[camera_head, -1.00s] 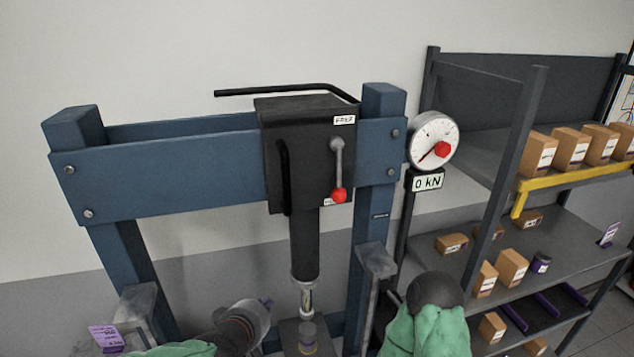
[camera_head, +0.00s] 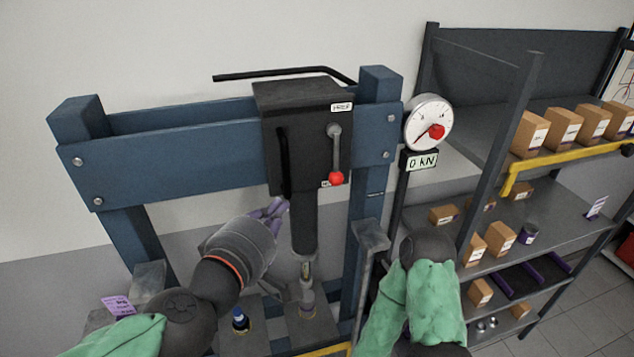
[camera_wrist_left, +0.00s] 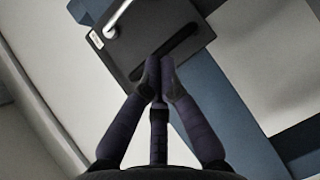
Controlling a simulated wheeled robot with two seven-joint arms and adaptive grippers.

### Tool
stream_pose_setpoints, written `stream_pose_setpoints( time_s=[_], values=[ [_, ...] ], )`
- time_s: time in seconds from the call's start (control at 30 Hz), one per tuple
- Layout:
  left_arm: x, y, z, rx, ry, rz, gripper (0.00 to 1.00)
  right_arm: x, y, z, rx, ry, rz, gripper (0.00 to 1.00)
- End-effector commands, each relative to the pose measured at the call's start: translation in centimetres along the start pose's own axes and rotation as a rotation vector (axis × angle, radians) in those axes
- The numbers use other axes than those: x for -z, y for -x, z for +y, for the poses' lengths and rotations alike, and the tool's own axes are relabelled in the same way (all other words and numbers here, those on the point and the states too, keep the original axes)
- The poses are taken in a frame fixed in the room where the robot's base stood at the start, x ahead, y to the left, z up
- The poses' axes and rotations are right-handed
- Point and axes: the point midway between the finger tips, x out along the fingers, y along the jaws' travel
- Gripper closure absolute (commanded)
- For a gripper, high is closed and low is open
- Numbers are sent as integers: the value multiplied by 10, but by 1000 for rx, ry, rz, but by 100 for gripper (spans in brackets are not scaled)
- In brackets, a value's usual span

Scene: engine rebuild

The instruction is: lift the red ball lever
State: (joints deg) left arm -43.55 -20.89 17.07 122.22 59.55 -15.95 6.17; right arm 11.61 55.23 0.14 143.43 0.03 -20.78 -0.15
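The red ball lever (camera_head: 335,155) hangs down on the front of the black press head (camera_head: 300,110), its red ball at the bottom. In the left wrist view, its light grey arm (camera_wrist_left: 120,15) shows at the top edge; the ball is out of that frame. My left gripper (camera_head: 278,208) is below and left of the ball, near the black cylinder under the head, and apart from the lever. In the left wrist view its fingertips (camera_wrist_left: 160,68) are together with nothing seen between them, pointing toward the head's black handle. My right gripper is not visible; only my right arm shows.
The black vertical handle (camera_head: 283,160) is left of the lever. A blue press frame (camera_head: 165,150) surrounds the head. A round gauge (camera_head: 428,122) and a "0 kN" display (camera_head: 422,161) stand to the right. Shelves with boxes (camera_head: 500,238) are farther right.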

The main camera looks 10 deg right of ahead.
Motion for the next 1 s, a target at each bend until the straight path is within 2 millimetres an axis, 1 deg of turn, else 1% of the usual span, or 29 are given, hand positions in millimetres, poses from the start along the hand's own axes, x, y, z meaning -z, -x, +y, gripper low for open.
stream_pose_setpoints(
  time_s=[0.13,0.27,0.47,0.73,0.8,1.0],
  values=[
    [0,-4,-1,1,-1,0,100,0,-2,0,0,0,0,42],
    [0,-19,-2,3,-1,0,100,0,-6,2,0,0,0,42],
    [0,-55,-3,3,-2,0,100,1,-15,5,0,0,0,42],
    [0,-104,-2,3,-1,1,100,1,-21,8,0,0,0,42],
    [-10,-111,-1,4,-2,-3,100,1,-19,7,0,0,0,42],
    [-24,-125,0,1,-2,-1,100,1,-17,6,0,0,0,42]
  ],
)
